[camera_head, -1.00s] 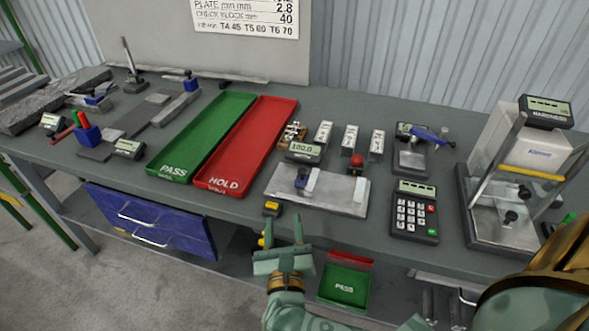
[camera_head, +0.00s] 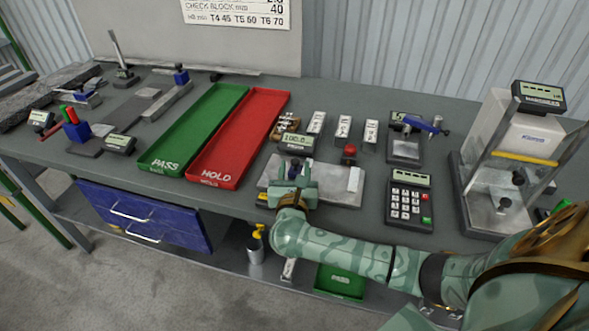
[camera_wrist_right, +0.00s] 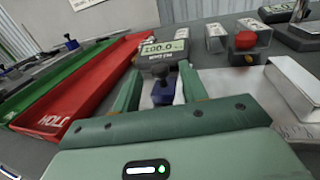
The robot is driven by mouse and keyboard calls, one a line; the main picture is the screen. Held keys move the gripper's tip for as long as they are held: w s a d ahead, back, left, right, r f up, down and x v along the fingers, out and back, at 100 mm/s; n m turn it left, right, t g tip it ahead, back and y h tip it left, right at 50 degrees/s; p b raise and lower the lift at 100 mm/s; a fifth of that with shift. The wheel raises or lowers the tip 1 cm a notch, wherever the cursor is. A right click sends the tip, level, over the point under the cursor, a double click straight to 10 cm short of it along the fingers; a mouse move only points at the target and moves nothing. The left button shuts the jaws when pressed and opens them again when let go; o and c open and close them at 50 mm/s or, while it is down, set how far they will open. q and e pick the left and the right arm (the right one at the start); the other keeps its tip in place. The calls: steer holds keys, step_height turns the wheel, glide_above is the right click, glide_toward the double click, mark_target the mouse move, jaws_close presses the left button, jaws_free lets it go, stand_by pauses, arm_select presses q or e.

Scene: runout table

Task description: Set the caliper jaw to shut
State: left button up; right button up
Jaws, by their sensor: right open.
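The caliper is a flat metal plate (camera_head: 330,196) with a small display (camera_head: 297,143) at its back edge, which appears to read 100.0. A blue slider jaw (camera_head: 296,165) stands on the plate's left part, and a pale upright block (camera_head: 354,179) stands at its right end, apart from it. My right gripper (camera_head: 291,178) is open over the plate's front left. In the right wrist view the blue jaw (camera_wrist_right: 163,91) shows between the fingers of my right gripper (camera_wrist_right: 161,76), without clear contact. The jaw's lower part is hidden. My left gripper is not in view.
A red HOLD tray (camera_head: 240,140) and green PASS tray (camera_head: 195,135) lie left of the caliper. A block with a red knob (camera_head: 349,150) stands behind the plate. A keypad (camera_head: 410,203) and a framed tester (camera_head: 515,165) stand to the right.

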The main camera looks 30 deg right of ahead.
steer(key=shift+w+d, duration=0.25)
jaws_close()
steer(key=s+d, duration=0.2)
steer(key=s+d+p, duration=0.1)
steer(key=s+d, duration=0.1)
steer(key=s, duration=0.1)
steer(key=s+d+p, duration=0.1)
steer(key=s+d, duration=0.1)
steer(key=shift+s+d, duration=0.3)
steer(key=shift+s, duration=0.1)
steer(key=shift+f, duration=0.1)
steer(key=shift+c, duration=0.9)
jaws_free()
steer(key=shift+o, duration=0.9)
steer(key=shift+s+d, duration=0.1)
steer(key=shift+s, duration=0.1)
